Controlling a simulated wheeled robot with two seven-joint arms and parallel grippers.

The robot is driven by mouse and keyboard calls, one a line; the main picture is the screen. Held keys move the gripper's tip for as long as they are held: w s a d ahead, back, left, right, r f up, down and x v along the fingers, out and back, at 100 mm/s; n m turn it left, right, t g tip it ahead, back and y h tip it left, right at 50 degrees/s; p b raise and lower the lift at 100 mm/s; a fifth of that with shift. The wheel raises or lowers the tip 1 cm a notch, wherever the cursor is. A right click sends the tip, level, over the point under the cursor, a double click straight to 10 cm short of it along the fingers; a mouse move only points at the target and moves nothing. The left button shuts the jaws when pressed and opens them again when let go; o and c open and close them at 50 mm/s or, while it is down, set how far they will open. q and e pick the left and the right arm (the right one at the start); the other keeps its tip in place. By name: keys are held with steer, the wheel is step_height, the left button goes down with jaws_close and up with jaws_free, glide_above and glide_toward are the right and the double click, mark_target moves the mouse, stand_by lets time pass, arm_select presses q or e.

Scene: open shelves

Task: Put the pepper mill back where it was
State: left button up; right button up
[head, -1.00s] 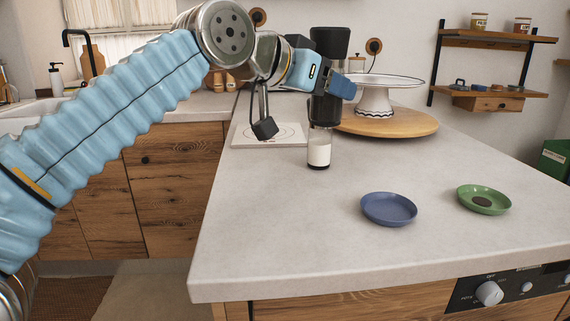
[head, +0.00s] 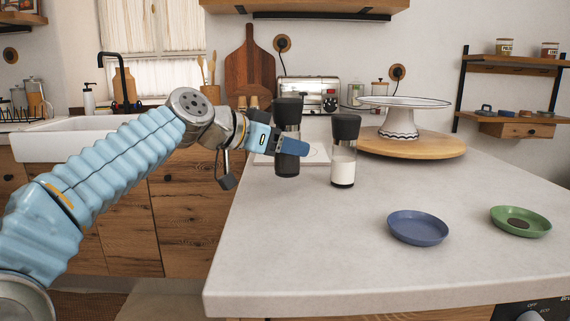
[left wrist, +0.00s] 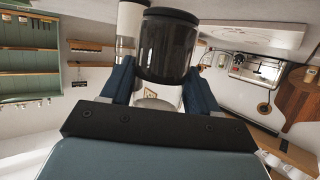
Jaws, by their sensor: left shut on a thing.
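The pepper mill (head: 288,114), black-topped with a dark body, is upright in my left gripper (head: 291,143). The gripper's blue fingers are shut around it. In the left wrist view the pepper mill (left wrist: 168,48) fills the space between the fingers (left wrist: 160,90). Its base is close to the counter; I cannot tell if it touches. A similar mill with white contents, a salt mill (head: 344,165), stands just to its right, apart from it. My right gripper is not in view.
A white square board (head: 262,161) lies behind the pepper mill. A cake stand (head: 400,118) sits on a round wooden board (head: 440,147) at the back right. A blue plate (head: 418,228) and green plate (head: 520,222) are on the right. The front counter (head: 310,240) is clear.

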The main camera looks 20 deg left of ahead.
mark_target(276, 157)
arm_select(q)
steer(key=shift+a+f, duration=0.1)
steer(key=shift+f, duration=1.55)
steer(key=shift+f+b, duration=0.2)
steer(key=shift+b, duration=0.25)
steer(key=o, duration=1.4)
steer(key=shift+r, duration=0.15)
steer(key=shift+r+p, duration=0.15)
steer(key=shift+p, duration=0.2)
steer(key=b+v, duration=0.1)
steer(key=v, duration=1.1)
